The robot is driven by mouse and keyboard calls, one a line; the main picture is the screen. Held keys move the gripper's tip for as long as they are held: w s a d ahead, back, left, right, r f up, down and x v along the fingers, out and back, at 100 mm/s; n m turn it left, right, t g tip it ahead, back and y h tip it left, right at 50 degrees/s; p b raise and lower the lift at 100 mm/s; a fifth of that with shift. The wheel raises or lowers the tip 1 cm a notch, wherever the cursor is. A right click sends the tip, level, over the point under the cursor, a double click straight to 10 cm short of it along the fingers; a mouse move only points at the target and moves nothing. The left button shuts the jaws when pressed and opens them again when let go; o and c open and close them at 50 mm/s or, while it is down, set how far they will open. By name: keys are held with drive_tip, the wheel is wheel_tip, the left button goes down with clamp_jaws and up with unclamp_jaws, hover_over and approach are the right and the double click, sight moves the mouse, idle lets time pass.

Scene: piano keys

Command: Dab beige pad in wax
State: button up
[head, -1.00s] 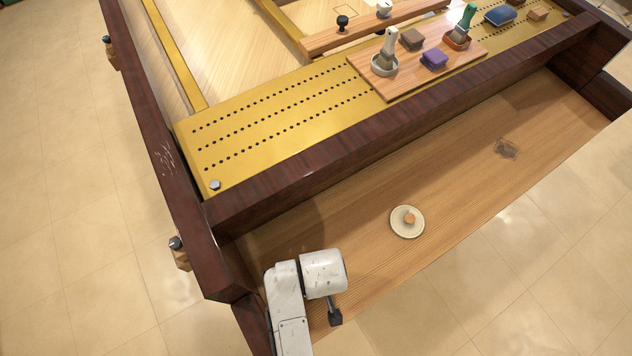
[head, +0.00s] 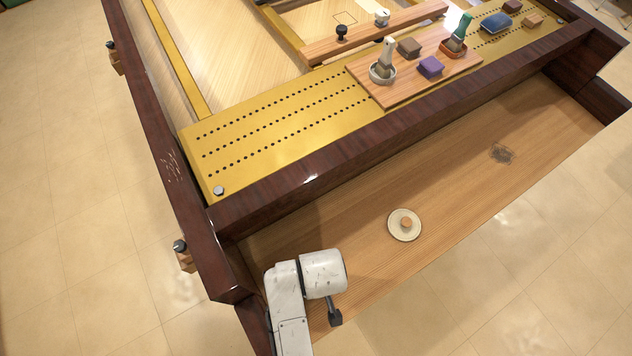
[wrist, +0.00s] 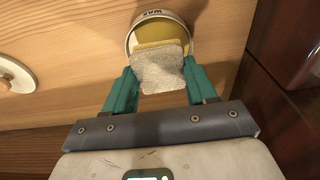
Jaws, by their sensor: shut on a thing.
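In the wrist view, my gripper (wrist: 160,80) has green fingers shut on a beige pad (wrist: 163,66), a pale speckled block. The wax tin (wrist: 130,42), a round pale-rimmed container with the letters WAX on its rim, stands just beyond the fingertips. Yellow wax (wrist: 155,30) fills its inside. The pad's far end overlaps the tin's opening, with a yellowish edge there. I cannot tell whether the pad touches the wax. In the head view, my arm hides the gripper, pad and tin.
A cream round lid (head: 404,225) with an orange-brown knob lies on the wooden shelf (head: 350,240), with a dark smudge (head: 501,154) farther right. A dark wooden rail (head: 300,180) borders the shelf.

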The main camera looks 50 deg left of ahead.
drive_tip(key=shift+r+p, duration=0.3)
drive_tip(key=shift+r, duration=1.7)
drive_tip(key=shift+r, duration=0.1)
